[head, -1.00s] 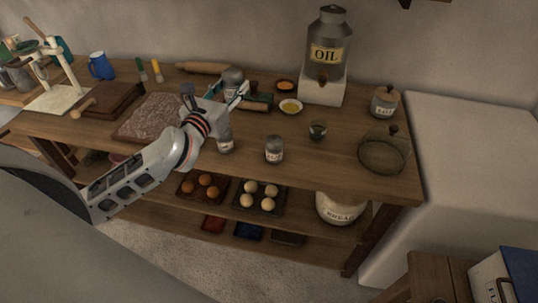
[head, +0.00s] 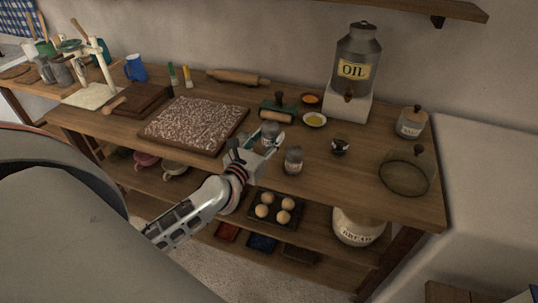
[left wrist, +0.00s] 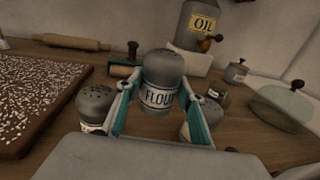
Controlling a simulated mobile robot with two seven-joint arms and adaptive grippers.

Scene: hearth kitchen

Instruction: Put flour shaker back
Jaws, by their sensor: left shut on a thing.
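The flour shaker (left wrist: 161,80), a grey metal-topped jar with a FLOUR label, stands upright between my left gripper's teal-padded fingers in the left wrist view. In the head view it (head: 270,131) is over the middle of the wooden worktable (head: 320,180). My left gripper (head: 268,141) is shut on it. I cannot tell whether its base touches the table. A second shaker (head: 293,160) stands just right of the gripper and also shows in the wrist view (left wrist: 190,128). A third shaker (left wrist: 95,103) stands left of the fingers; my gripper hides it in the head view. My right gripper is out of view.
A speckled board (head: 194,124) lies left of the gripper.

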